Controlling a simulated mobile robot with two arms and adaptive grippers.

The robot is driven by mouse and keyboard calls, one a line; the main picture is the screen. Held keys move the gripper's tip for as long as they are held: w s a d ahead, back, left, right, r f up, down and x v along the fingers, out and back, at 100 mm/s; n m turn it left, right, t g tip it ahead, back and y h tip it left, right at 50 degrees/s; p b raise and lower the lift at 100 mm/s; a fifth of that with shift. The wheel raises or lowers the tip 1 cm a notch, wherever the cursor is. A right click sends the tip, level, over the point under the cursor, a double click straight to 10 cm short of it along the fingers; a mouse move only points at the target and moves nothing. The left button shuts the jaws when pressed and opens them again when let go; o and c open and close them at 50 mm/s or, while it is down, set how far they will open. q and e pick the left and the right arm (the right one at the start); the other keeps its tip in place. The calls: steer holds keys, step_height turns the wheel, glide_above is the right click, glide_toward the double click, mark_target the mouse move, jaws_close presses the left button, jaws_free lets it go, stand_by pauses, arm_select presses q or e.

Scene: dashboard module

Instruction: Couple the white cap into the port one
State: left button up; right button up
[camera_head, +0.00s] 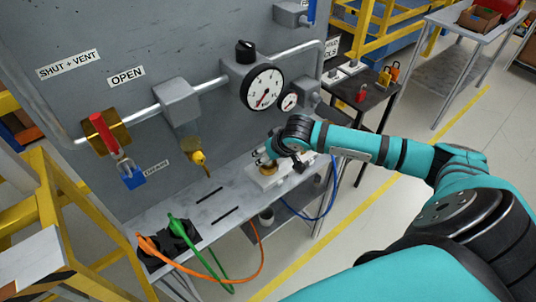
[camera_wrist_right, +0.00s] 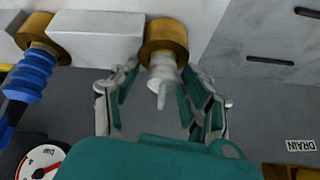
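The white cap (camera_wrist_right: 163,77) sits with its wide end at the brass port (camera_wrist_right: 167,38) in the right wrist view, its narrow tip pointing away from the port. I cannot tell how deep it is seated. My right gripper (camera_wrist_right: 162,72) is open, with one finger on each side of the cap and gaps visible between. In the head view my right gripper (camera_head: 264,158) is small and low over the brass port (camera_head: 268,171) on the white block (camera_head: 257,180). The cap cannot be made out there. My left gripper is not in view.
A blue connector (camera_wrist_right: 30,75) is in a second brass port (camera_wrist_right: 44,31) beside the first. In the head view, green (camera_head: 178,224) and orange (camera_head: 148,244) plugs stand at the shelf's left end. The slotted shelf middle (camera_head: 215,203) is clear. A gauge (camera_head: 263,87) is on the panel above.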

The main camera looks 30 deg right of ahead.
steer(key=shift+s, duration=0.15)
steer(key=v, duration=1.2)
stand_by(0.3)
